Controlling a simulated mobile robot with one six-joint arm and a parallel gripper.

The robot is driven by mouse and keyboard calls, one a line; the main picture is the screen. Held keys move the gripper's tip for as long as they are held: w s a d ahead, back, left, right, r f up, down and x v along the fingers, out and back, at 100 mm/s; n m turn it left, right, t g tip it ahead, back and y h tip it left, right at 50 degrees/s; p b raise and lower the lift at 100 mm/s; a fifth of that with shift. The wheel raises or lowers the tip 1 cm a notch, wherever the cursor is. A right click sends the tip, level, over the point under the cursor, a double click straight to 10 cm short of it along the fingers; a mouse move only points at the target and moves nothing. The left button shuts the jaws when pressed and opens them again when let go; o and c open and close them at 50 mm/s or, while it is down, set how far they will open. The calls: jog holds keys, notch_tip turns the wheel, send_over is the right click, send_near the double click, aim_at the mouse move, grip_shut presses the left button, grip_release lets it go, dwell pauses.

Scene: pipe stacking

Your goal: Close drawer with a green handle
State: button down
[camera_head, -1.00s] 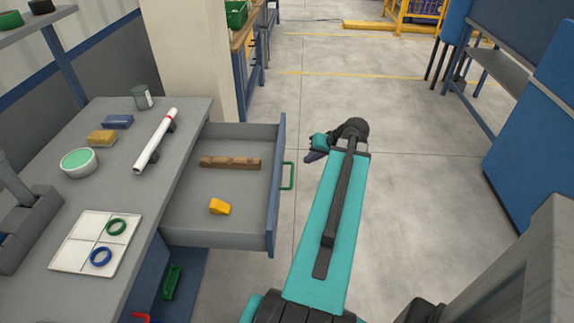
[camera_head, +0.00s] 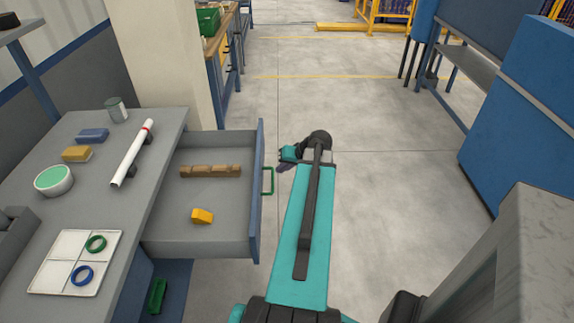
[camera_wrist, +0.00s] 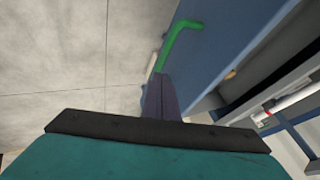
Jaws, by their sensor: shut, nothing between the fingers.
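The open drawer (camera_head: 257,215) has a blue front and stands pulled out from the workbench. Its green handle (camera_head: 268,181) is on the front's outer side, facing right. Inside the drawer lie a brown wooden block (camera_head: 211,171) and a yellow block (camera_head: 203,216). My gripper (camera_head: 283,167) is just right of the handle, apart from it in the head view. In the wrist view the shut fingers (camera_wrist: 162,98) point toward the green handle (camera_wrist: 180,38) and overlap its near end; I cannot tell whether they touch.
The bench top (camera_head: 112,210) holds a white pipe (camera_head: 130,158), a green-filled bowl (camera_head: 54,180) and a white tray (camera_head: 50,262) with rings. A lower drawer with a green handle (camera_head: 157,296) is below. Open floor lies right of my arm; a blue cabinet (camera_head: 520,130) stands farther right.

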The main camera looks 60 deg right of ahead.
aim_at(273, 175)
jog(key=x, duration=0.3)
jog(key=shift+f, duration=0.1)
jog(key=shift+w+a+p, duration=0.35)
jog(key=shift+w+a, duration=0.05)
jog(key=shift+w, duration=0.2)
jog(key=shift+w+a+p, duration=0.3)
jog(key=shift+w+a, duration=0.05)
jog(key=shift+w, duration=0.3)
jog(key=shift+w+a, duration=0.3)
jog(key=shift+w, duration=0.25)
